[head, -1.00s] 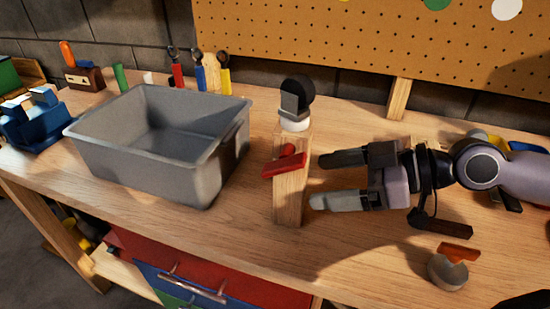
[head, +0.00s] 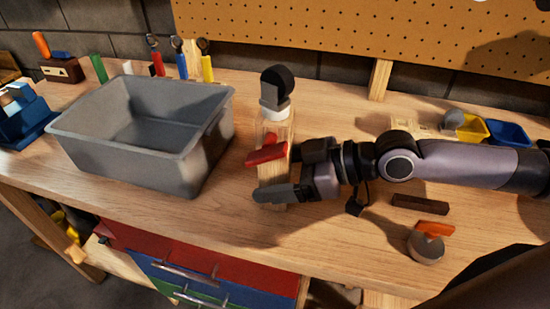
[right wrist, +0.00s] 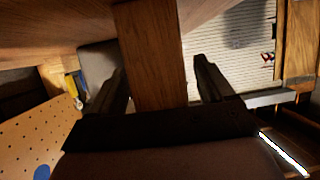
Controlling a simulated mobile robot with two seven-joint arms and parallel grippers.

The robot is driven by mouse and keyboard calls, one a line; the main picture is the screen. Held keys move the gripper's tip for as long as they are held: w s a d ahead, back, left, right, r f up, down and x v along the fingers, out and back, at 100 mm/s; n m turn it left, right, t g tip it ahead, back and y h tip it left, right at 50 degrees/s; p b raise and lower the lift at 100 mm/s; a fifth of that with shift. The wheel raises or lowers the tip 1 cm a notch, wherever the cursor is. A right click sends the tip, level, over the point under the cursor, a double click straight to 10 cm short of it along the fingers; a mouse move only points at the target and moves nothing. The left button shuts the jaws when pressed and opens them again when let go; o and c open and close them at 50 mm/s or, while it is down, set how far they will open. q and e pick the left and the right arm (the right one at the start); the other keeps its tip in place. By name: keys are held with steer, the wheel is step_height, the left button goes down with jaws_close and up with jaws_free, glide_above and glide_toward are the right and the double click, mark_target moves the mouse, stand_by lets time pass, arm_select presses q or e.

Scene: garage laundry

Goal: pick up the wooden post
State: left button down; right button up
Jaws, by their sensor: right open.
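The wooden post (head: 273,174) stands upright on the bench, right of the grey bin. A red handle-like part (head: 266,154) is at its side and a black-and-grey wheel-like piece (head: 275,88) is on top. My right gripper (head: 280,176) reaches in from the right, with one finger in front of the post and the other mostly hidden behind it. My left gripper is out of view.
The grey bin (head: 92,140) stands close on the left. A round grey piece with an orange part (head: 427,243) and a dark block (head: 420,204) lie right, near my forearm. Yellow (head: 470,127) and blue (head: 508,134) bins are behind it. The pegboard (head: 300,25) rises at the back.

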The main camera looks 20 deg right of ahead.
mark_target(275, 66)
steer(key=c, duration=1.3)
steer(key=shift+o, duration=0.2)
steer(key=shift+w, duration=0.1)
steer(key=shift+r, duration=0.1)
step_height(275, 66, up, 19)
steer(key=shift+a+r+p, duration=0.1)
steer(key=shift+r+p, duration=0.1)
steer(key=shift+p, duration=0.65)
steer(key=shift+r+p, duration=0.65)
steer(key=shift+r, duration=0.2)
step_height(275, 66, up, 2)
steer(key=shift+r+p, duration=0.2)
steer(key=shift+p, duration=1)
steer(key=shift+r+p, duration=0.6)
steer(key=shift+r, duration=0.7)
step_height(275, 66, up, 9)
steer(key=shift+f, duration=0.15)
